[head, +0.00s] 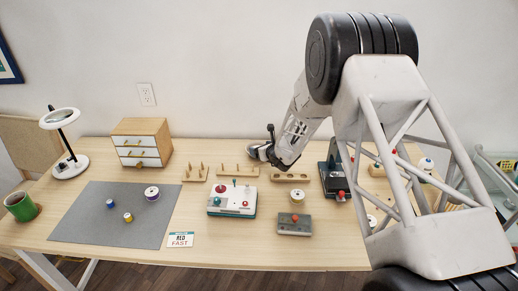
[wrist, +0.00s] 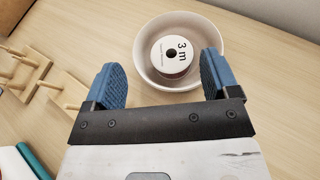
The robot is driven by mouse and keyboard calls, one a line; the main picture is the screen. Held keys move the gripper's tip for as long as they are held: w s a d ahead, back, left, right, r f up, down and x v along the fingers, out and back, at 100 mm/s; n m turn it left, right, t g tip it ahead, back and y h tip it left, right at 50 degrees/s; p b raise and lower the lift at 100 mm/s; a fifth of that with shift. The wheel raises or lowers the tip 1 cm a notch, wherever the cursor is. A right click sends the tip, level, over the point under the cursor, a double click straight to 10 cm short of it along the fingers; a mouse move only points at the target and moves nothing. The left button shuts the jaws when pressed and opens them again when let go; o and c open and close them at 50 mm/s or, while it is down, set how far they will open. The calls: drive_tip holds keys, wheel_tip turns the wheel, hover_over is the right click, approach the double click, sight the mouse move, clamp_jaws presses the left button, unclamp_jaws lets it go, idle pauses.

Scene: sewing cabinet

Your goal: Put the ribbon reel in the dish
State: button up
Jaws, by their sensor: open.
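The ribbon reel (wrist: 172,57), a round white-topped reel with a dark centre hole and "3 m" printed on it, lies inside the white round dish (wrist: 146,71) in the wrist view. Its printed face is up. My gripper (wrist: 161,72) is open, with its two blue pads apart on the near side of the dish and nothing between them that I can see held. In the head view my gripper (head: 262,152) is over the back of the table. I cannot make out the dish or the reel there.
Wooden peg racks (head: 238,171) stand near my gripper. A small drawer cabinet (head: 141,143) is at the back left. A grey mat (head: 90,230) carries several spools (head: 152,193). A white box with knobs (head: 232,200) and a grey box with a red knob (head: 294,225) stand mid-table.

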drive_tip(key=v, duration=0.9)
drive_tip(key=shift+s+d, duration=0.1)
idle(0.8)
drive_tip(key=s+r+n+g+y, duration=0.2)
drive_tip(key=s+r+n+g, duration=0.4)
drive_tip(key=s+r+n, duration=1.25)
drive_tip(key=s+d+r+n+h, duration=0.3)
drive_tip(key=s+d, duration=0.2)
drive_tip(key=s, duration=0.6)
drive_tip(key=s+d+r+n+g+h, duration=0.1)
drive_tip(key=s+d+r+n+h, duration=0.1)
drive_tip(key=s, duration=1)
drive_tip(key=s+d+r+n+g+h, duration=0.1)
drive_tip(key=s+d+r+n+h, duration=0.2)
drive_tip(key=s+d, duration=0.5)
drive_tip(key=s+n+h, duration=0.1)
drive_tip(key=s+n, duration=0.1)
drive_tip(key=s, duration=0.2)
drive_tip(key=shift+d+r+h, duration=0.3)
drive_tip(key=shift+d+h, duration=0.1)
